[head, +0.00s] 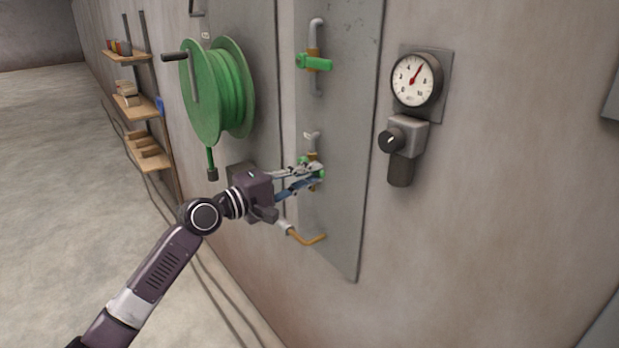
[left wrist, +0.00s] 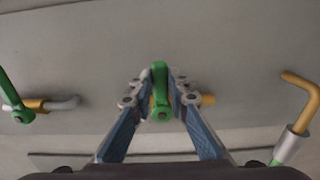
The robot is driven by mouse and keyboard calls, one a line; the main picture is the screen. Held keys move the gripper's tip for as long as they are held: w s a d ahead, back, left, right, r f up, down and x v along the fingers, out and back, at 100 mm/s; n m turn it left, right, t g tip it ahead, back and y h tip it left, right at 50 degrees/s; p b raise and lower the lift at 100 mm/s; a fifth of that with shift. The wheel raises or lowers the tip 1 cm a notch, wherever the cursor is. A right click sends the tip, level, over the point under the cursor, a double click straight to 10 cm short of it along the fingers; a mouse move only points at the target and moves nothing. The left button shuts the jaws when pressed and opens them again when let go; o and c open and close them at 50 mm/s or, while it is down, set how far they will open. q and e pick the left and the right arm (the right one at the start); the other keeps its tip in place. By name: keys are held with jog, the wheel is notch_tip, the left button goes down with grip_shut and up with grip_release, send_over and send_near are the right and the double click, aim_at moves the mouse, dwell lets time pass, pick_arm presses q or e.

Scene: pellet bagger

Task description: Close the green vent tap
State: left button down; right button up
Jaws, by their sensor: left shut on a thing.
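My left gripper (head: 315,174) reaches the lower tap on the grey wall panel and is shut on its green lever. In the left wrist view the green lever (left wrist: 160,88) stands between the two fingertips of the left gripper (left wrist: 159,97), across the line of the brass pipe (left wrist: 208,99). An upper green tap lever (head: 315,63) lies roughly level across its upright pipe; it also shows at the left of the left wrist view (left wrist: 11,95). Which of the two is the vent tap I cannot tell. The fingers hide much of the lower tap. My right gripper is out of view.
A bent brass outlet (head: 307,238) sticks out below the held tap. A green hose reel (head: 217,92) hangs to the left. A gauge (head: 416,79) and a black knob (head: 391,141) are on the right. Wooden shelves (head: 147,158) stand far left.

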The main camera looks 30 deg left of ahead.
pick_arm(q)
jog(key=shift+f, duration=0.15)
jog(key=c, duration=1.8)
grip_release()
jog(key=shift+c, duration=0.2)
jog(key=shift+s+a, duration=0.1)
jog(key=v, duration=1.1)
jog(key=shift+s, duration=0.35)
jog(key=shift+a, duration=0.15)
